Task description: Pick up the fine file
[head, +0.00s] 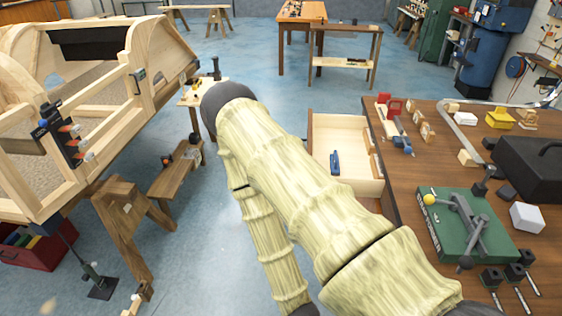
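I cannot pick out the fine file for certain in the head view. An open pale wooden drawer (328,128) sticks out from the left side of the brown workbench (405,175). A small blue object (335,162) lies in the drawer, with slim wooden pieces along its right side; they are too small to identify. My arm, with a bamboo-like surface, crosses the middle of the picture and ends in a dark rounded joint at upper left. My gripper does not show. The arm hides part of the floor and the area left of the drawer.
The workbench carries a green-based device (452,238), a black case (532,168), a white block (527,217) and several small tools. A large wooden bodyframe (95,118) on trestles stands at left, with a low wooden bench (172,180) beside it. Blue floor is open beyond the drawer.

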